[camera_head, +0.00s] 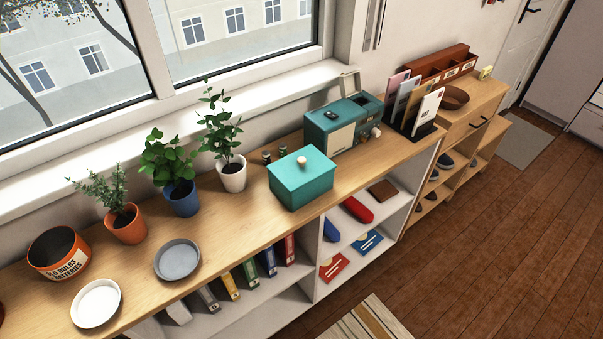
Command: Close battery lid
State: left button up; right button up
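A teal and cream device (338,128), which looks like a radio, stands on the wooden shelf top against the wall. A pale flap (350,84) stands upright at the back of its top, and a dark opening (360,99) shows in front of the flap. The flap looks like the battery lid, raised open. I cannot tell what is in the opening. A small dark item (331,115) lies on the device's top. Neither gripper is in view.
A teal box (302,184) with a white knob stands left of the device, with small dark cylinders (267,157) behind it. A letter rack (413,128) stands close on its right. Potted plants (182,197), dishes (177,260) and an orange tin (59,261) are further left.

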aim_at(349, 82)
jog(key=i+l+u, duration=0.15)
jog(key=l+u, duration=0.2)
jog(key=i+l+u, duration=0.15)
jog(key=l+u, duration=0.15)
jog(key=i+l+u, duration=0.1)
jog(key=l+u, duration=0.25)
